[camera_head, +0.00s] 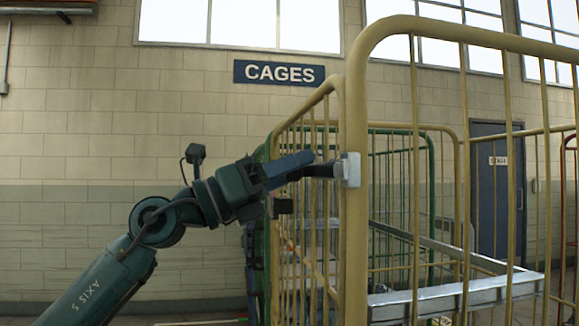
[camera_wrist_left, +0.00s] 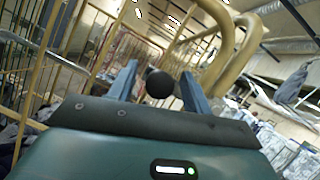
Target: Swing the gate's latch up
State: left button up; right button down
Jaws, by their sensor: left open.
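The gate's latch has a pale metal block (camera_head: 350,170) on the yellow cage's corner post. A dark handle (camera_head: 322,171) sticks out from it to the left, roughly level. My left gripper (camera_head: 304,168) reaches in from the left with its fingers at the handle's outer end. In the left wrist view, a black round knob (camera_wrist_left: 159,84) shows between the two blue fingers of the left gripper (camera_wrist_left: 158,80), with gaps on both sides. The fingers are open; I cannot tell how deep the knob lies between them. My right gripper is out of view.
The yellow cage gate (camera_head: 460,40) fills the right side, with a metal shelf edge (camera_head: 455,297) behind its bars. A green cage frame (camera_head: 432,180) stands behind. A dark door (camera_head: 497,180) and a CAGES sign (camera_head: 279,73) are at the wall. The left side is open.

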pick_arm(q)
jog(key=shift+c, duration=0.2)
grip_shut()
dwell(0.3)
